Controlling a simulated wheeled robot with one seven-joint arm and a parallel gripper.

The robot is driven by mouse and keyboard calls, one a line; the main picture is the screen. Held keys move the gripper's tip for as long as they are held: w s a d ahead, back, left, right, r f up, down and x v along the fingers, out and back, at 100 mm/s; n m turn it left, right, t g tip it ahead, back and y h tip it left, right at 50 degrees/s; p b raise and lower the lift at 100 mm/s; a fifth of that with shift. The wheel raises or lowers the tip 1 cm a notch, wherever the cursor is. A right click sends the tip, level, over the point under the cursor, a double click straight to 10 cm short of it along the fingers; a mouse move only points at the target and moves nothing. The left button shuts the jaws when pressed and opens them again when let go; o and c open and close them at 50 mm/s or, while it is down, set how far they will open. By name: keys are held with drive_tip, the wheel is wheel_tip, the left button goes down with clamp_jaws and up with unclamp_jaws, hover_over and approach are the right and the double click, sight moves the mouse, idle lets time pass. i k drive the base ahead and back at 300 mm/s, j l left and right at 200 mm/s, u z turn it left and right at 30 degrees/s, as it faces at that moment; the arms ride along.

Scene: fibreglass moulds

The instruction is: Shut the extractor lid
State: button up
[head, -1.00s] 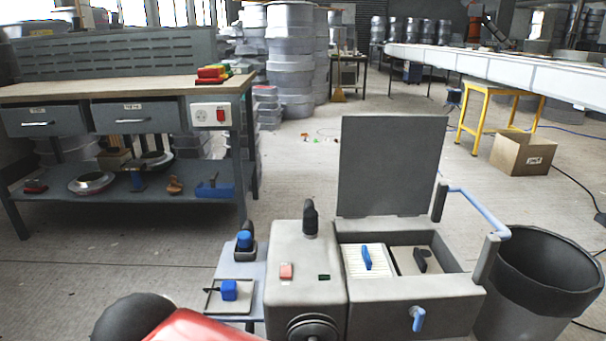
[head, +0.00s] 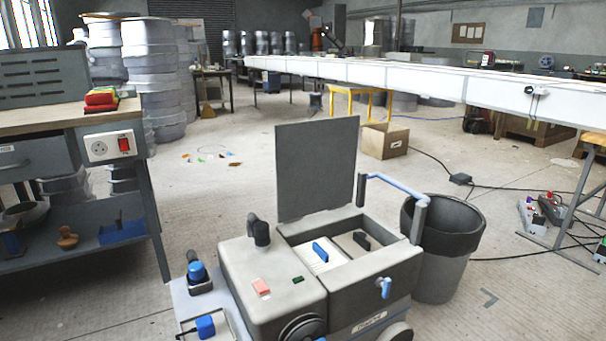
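The extractor (head: 270,312) is a grey box-shaped machine on wheels, in the lower middle of the head view. Its lid (head: 316,168) is a flat dark grey panel standing upright, open, at the back edge of the bin part. Inside the open bin are a white block with a blue handle (head: 320,252) and a dark handle (head: 361,240). A blue handle (head: 384,287) sits on the front face. A light blue bar (head: 398,187) rises at the right side. My gripper is not in view.
A black bin (head: 440,245) stands just right of the extractor. A workbench (head: 60,115) is at the left, and a long white table (head: 420,75) runs across the back. A cardboard box (head: 384,141) and cables lie on the floor behind. Open floor lies between bench and extractor.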

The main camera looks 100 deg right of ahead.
sight(316, 160)
drive_tip(key=i+l+z, duration=0.1)
drive_tip(key=i+z, duration=0.6)
drive_tip(key=i+j+z, duration=0.15)
drive_tip(key=i+z, duration=0.25)
drive_tip(key=i+l+z, duration=0.15)
drive_tip(key=z, duration=0.3)
drive_tip(key=i+z, duration=0.7)
drive_tip(key=z, duration=0.25)
drive_tip(key=i+j+z, duration=0.2)
drive_tip(key=z, duration=0.25)
drive_tip(key=i+j+z, duration=0.25)
drive_tip(key=z, duration=0.25)
drive_tip(key=i+z, duration=0.2)
drive_tip(key=z, duration=0.25)
drive_tip(key=i+j+z, duration=0.1)
drive_tip(key=z, duration=0.35)
drive_tip(key=i+j+z, duration=0.15)
drive_tip(key=z, duration=0.3)
drive_tip(key=i+j+z, duration=0.2)
drive_tip(key=z, duration=0.25)
